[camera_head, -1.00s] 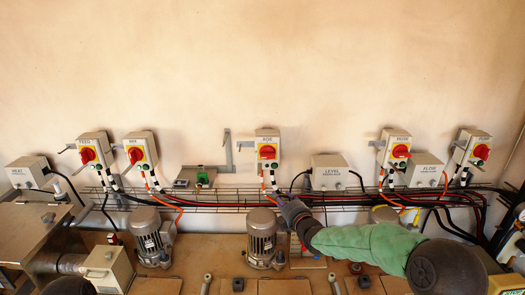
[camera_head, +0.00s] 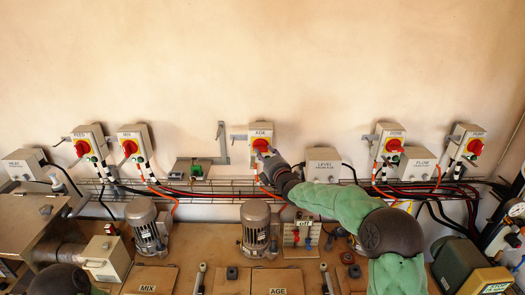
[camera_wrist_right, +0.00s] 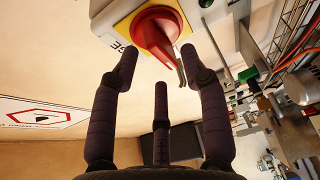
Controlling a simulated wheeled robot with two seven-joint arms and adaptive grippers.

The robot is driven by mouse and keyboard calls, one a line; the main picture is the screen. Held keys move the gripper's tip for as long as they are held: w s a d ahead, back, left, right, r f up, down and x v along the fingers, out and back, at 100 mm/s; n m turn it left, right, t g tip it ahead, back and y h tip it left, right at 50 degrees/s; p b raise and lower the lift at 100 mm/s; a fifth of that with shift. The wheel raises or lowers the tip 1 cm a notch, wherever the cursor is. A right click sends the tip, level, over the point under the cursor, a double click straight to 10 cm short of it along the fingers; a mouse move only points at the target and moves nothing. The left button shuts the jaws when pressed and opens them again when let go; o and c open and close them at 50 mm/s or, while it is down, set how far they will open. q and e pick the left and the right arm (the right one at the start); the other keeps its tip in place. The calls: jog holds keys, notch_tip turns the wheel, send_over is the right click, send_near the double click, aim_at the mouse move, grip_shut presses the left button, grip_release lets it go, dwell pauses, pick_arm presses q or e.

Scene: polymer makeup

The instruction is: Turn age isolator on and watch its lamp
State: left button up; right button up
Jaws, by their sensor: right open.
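The age isolator (camera_head: 261,134) is a pale wall box with a red rotary handle on a yellow plate, in the middle of the head view. My right gripper (camera_head: 266,155) is just below and in front of the handle, covering the box's lower part, so its lamp is hidden. In the right wrist view the red handle (camera_wrist_right: 157,30) stands just beyond the open, empty fingers (camera_wrist_right: 158,62). A small gap seems to separate them; contact cannot be told. A metal tab hangs beside the handle. My left gripper is out of view.
Similar isolators, FEED (camera_head: 88,143), MIX (camera_head: 134,146) and others to the right, line the wall. The LEVEL box (camera_head: 323,165) stands right of my wrist. A cable tray (camera_head: 225,187) runs below, with motors (camera_head: 255,224) under it. The wall above is clear.

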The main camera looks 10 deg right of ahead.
aim_at(261, 149)
jog(key=shift+w+a, duration=0.2)
jog(key=shift+w, duration=0.85)
grip_shut()
